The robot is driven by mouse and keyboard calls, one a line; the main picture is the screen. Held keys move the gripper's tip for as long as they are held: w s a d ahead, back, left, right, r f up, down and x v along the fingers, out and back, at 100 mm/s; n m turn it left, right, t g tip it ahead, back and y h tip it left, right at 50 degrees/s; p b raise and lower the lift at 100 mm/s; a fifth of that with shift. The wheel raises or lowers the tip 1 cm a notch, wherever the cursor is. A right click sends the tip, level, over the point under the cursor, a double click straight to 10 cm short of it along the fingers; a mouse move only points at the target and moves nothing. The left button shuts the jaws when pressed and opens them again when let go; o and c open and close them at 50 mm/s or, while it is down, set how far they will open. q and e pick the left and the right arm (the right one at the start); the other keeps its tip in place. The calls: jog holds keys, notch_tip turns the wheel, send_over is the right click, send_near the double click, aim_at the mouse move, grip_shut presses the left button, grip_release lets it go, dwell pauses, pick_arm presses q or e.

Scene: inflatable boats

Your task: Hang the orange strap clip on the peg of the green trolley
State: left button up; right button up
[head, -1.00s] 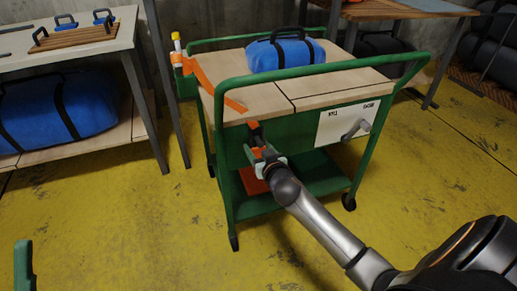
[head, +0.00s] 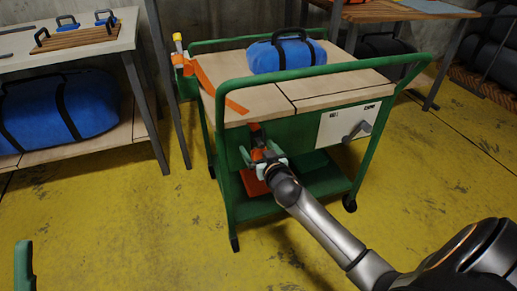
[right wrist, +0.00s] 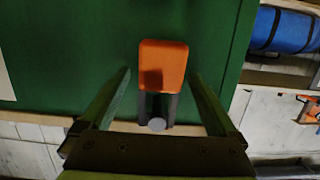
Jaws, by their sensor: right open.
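The orange strap clip (right wrist: 163,65) is at the green trolley's (head: 380,153) front panel, below the wooden top. In the right wrist view, the trolley appears upside down. The clip's dark prongs lie on both sides of the grey round end of the peg (right wrist: 157,124), and it appears to hang there. My right gripper (head: 262,157) is open, its fingers on either side of the clip with gaps visible in the wrist view (right wrist: 160,95). One finger of my left gripper (head: 24,266) shows at the lower left edge; its opening cannot be told.
A blue bag (head: 288,53) lies on the trolley top. An orange strap (head: 207,78) runs over its left edge. A white panel with a grey lever (head: 358,132) is right of the clip. A table (head: 122,45) stands left. Yellow floor in front is clear.

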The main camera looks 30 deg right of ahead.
jog(key=shift+s, duration=0.1)
pick_arm(q)
jog(key=shift+a+r+m+p, duration=0.15)
jog(key=shift+r+m+p, duration=0.15)
jog(key=shift+r+p, duration=1.45)
pick_arm(e)
jog(key=v, duration=1.2)
jog(key=shift+s+a, duration=0.1)
jog(key=shift+s, duration=0.05)
